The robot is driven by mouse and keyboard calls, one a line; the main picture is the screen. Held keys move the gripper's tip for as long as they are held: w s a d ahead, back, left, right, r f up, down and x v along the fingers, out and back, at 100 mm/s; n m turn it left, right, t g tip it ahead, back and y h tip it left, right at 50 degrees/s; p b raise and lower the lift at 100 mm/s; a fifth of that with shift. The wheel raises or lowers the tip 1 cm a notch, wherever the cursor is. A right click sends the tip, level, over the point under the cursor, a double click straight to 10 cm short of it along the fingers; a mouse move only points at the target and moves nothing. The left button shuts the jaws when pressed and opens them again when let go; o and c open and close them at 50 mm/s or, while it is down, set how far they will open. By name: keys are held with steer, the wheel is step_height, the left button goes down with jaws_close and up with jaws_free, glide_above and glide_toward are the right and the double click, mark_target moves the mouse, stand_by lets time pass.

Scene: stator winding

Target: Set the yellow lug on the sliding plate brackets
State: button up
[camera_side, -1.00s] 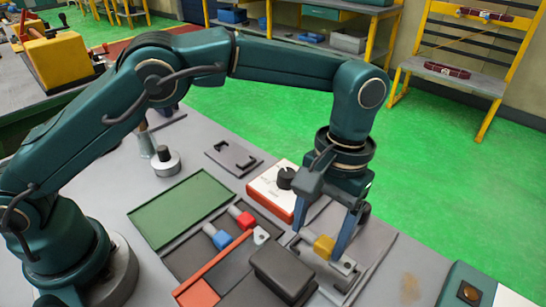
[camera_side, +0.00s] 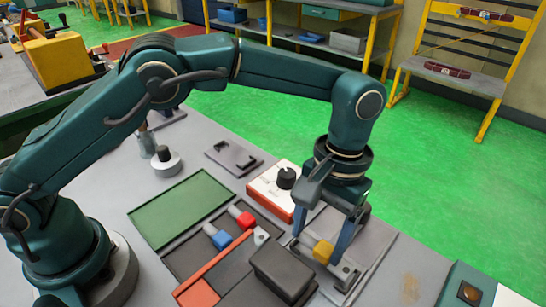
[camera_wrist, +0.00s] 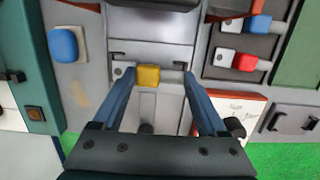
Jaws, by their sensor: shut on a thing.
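The yellow lug (camera_side: 322,251), a yellow block with pale grey ends, is between the fingers of my gripper (camera_side: 335,254). In the wrist view the yellow lug (camera_wrist: 148,76) lies crosswise between the two blue fingertips of my gripper (camera_wrist: 159,79), which are shut on its ends. It is low over the grey sliding plate (camera_side: 346,269), near the plate's small brackets. The sliding plate also shows in the wrist view (camera_wrist: 153,28). I cannot tell whether the lug touches the brackets, as the fingers partly hide them.
A tray to the left holds a red lug (camera_side: 245,220) and a blue lug (camera_side: 221,239). A dark block (camera_side: 283,272) stands close left of the gripper. A white-and-orange box with a black knob (camera_side: 270,191) stands behind. The table right of the plate is mostly clear.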

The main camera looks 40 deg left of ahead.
steer(key=shift+f, duration=0.7)
stand_by(0.6)
steer(key=o, duration=1.3)
step_height(320, 180, up, 7)
stand_by(0.3)
stand_by(0.5)
